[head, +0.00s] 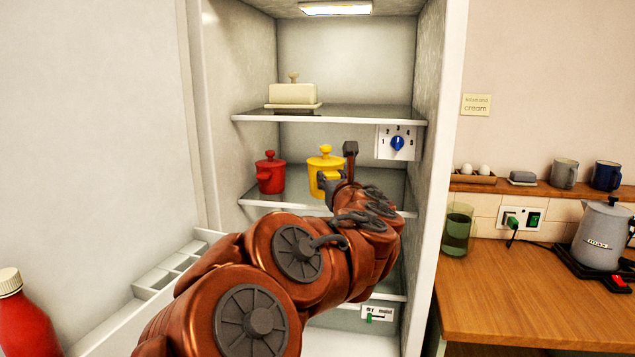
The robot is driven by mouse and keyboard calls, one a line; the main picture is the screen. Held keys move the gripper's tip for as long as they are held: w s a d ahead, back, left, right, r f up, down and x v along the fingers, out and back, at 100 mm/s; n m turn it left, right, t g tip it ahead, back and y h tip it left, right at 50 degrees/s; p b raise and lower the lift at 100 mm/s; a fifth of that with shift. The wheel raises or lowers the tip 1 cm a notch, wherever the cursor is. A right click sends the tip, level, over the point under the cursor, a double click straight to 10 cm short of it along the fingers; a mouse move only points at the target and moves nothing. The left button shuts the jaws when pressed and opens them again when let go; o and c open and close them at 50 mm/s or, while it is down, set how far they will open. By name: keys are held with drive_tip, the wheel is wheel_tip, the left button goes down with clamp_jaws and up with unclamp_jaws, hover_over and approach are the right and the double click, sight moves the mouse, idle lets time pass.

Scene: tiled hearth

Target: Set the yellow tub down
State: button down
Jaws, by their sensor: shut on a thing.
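The yellow tub (326,161) has a knobbed lid and stands upright at the middle shelf (290,199) inside the open fridge. My gripper (330,184) is shut on the tub from the front right, and my copper-coloured arm reaches in from below. The gripper and wrist hide part of the tub's lower right side. I cannot tell whether the tub's base touches the shelf.
A red lidded pot (270,174) stands left of the tub, with a gap between. A cream butter dish (292,95) sits on the shelf above. A dial panel (397,143) is on the right wall. The open door with racks (165,277) is at left.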

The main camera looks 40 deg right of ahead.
drive_tip(key=x, duration=0.4)
drive_tip(key=p+x, duration=0.1)
drive_tip(key=x, duration=0.3)
drive_tip(key=f+x, duration=0.1)
drive_tip(key=x, duration=0.3)
drive_tip(key=shift+s+d+p, duration=0.2)
drive_tip(key=shift+d+p, duration=0.1)
drive_tip(key=shift+d, duration=0.1)
drive_tip(key=shift+w+d+f+p, duration=0.15)
drive_tip(key=shift+f, duration=0.7)
drive_tip(key=shift+w+d+f+p, duration=0.15)
drive_tip(key=shift+w+f, duration=0.05)
drive_tip(key=shift+f, duration=0.7)
drive_tip(key=shift+f, duration=0.15)
drive_tip(key=c, duration=0.7)
unclamp_jaws()
drive_tip(key=shift+c, duration=0.2)
drive_tip(key=shift+s, duration=0.1)
drive_tip(key=b+v, duration=0.2)
drive_tip(key=v, duration=1)
